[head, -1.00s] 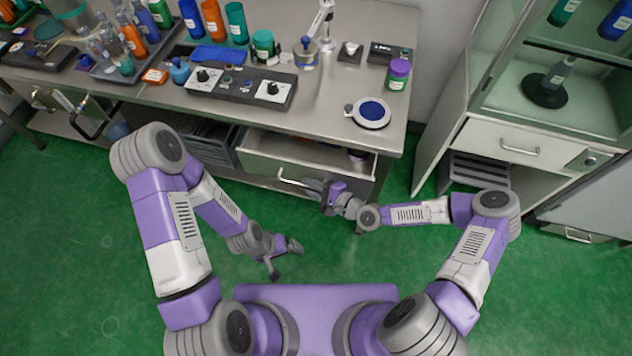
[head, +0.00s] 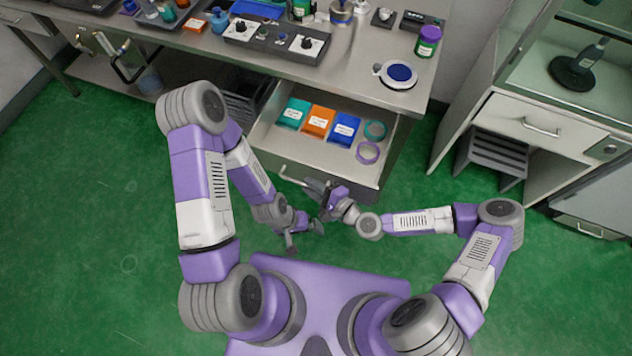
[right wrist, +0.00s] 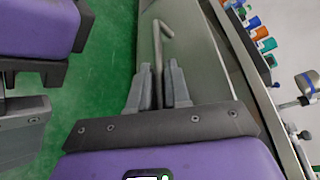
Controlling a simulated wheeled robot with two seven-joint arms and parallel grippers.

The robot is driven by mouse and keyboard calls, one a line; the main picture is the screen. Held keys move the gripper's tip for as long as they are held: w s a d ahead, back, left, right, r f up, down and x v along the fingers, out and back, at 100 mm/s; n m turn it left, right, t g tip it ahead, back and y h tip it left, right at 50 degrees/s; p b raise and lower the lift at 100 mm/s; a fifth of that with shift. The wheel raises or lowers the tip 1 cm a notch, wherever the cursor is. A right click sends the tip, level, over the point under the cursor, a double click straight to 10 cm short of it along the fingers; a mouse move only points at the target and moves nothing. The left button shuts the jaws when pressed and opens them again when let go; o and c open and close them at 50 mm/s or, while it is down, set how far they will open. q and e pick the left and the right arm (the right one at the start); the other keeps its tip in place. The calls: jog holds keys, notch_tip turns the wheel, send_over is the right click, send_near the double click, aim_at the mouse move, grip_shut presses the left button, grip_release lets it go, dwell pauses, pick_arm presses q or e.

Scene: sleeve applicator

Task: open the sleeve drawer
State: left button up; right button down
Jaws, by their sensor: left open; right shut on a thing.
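The sleeve drawer (head: 345,182) under the steel bench stands pulled out, its inside in view. It holds a teal box (head: 293,113), an orange box (head: 318,120), a blue box (head: 344,128), a teal ring (head: 375,130) and a purple ring (head: 368,153). My right gripper (head: 314,187) is at the drawer's bar handle (head: 287,177). In the right wrist view the handle (right wrist: 158,42) runs between the fingers, which are shut on it. My left gripper (head: 304,238) is open and empty, below and left of the right one, over the floor.
The bench top (head: 350,85) carries a control box with knobs (head: 275,42), a purple-lidded jar (head: 428,42) and a round blue pad (head: 400,73). A white cabinet (head: 530,115) with its own drawer stands at the right. Green floor (head: 110,230) is clear at the left.

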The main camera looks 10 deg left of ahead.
dwell(0.3)
jog(key=c, duration=1.4)
grip_release()
jog(key=shift+c, duration=0.2)
jog(key=v, duration=0.7)
jog(key=shift+s+d+p, duration=0.2)
jog(key=shift+p, duration=0.15)
